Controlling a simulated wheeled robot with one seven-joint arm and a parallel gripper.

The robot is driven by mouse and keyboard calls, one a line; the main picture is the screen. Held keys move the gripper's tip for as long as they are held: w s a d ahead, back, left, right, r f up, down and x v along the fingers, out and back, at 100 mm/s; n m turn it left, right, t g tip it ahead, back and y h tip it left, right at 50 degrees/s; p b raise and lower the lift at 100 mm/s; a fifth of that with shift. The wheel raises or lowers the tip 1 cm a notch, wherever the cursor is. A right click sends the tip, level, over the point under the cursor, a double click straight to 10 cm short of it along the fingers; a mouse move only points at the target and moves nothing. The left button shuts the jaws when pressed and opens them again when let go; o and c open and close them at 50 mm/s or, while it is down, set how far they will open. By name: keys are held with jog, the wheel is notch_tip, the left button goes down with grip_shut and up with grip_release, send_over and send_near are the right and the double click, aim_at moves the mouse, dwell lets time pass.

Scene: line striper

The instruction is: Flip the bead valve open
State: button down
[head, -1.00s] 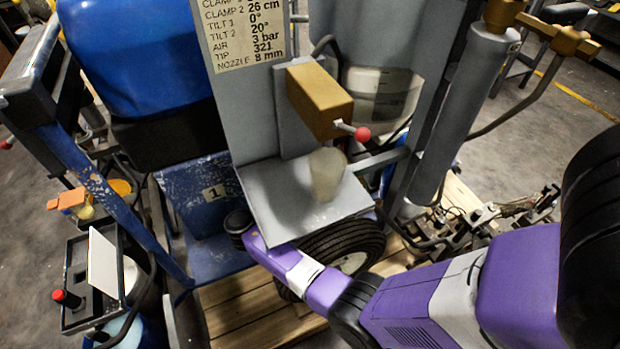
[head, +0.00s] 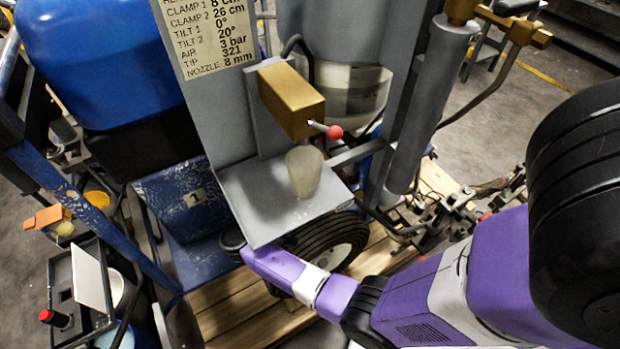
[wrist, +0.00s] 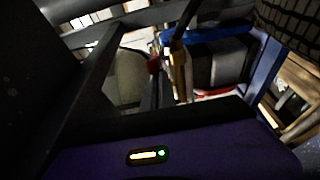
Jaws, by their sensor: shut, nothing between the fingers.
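In the head view, a brass-coloured valve block (head: 291,100) is fixed to a grey upright panel. A short lever with a red ball (head: 335,132) sticks out from its lower right side. A translucent cup (head: 304,172) stands below it on a grey shelf (head: 262,203). My purple arm runs in from the right, and its far end passes out of sight at the shelf's lower edge, so my gripper is hidden there. In the dark wrist view, my gripper's narrow fingers (wrist: 157,88) are together and empty. A small red thing (wrist: 154,65) appears near their tips; contact is unclear.
A translucent tank (head: 353,95) stands behind the valve block, and a grey cylinder (head: 410,110) is to its right. A black tyre (head: 318,240) sits below the shelf. A blue tank (head: 100,60) and a tool tray (head: 85,290) are on the left.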

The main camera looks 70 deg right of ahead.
jog(key=shift+s+a+n+t+h+p, duration=0.1)
jog(key=shift+s+n+t+h+p, duration=0.2)
jog(key=shift+n+t+p, duration=0.6)
jog(key=s+d+n+t+y, duration=0.1)
jog(key=s+n+t+y, duration=0.1)
jog(key=s+n+t, duration=0.7)
jog(key=shift+s+t+y, duration=0.3)
jog(key=shift+t, duration=2.4)
jog(key=shift+s+d, duration=0.25)
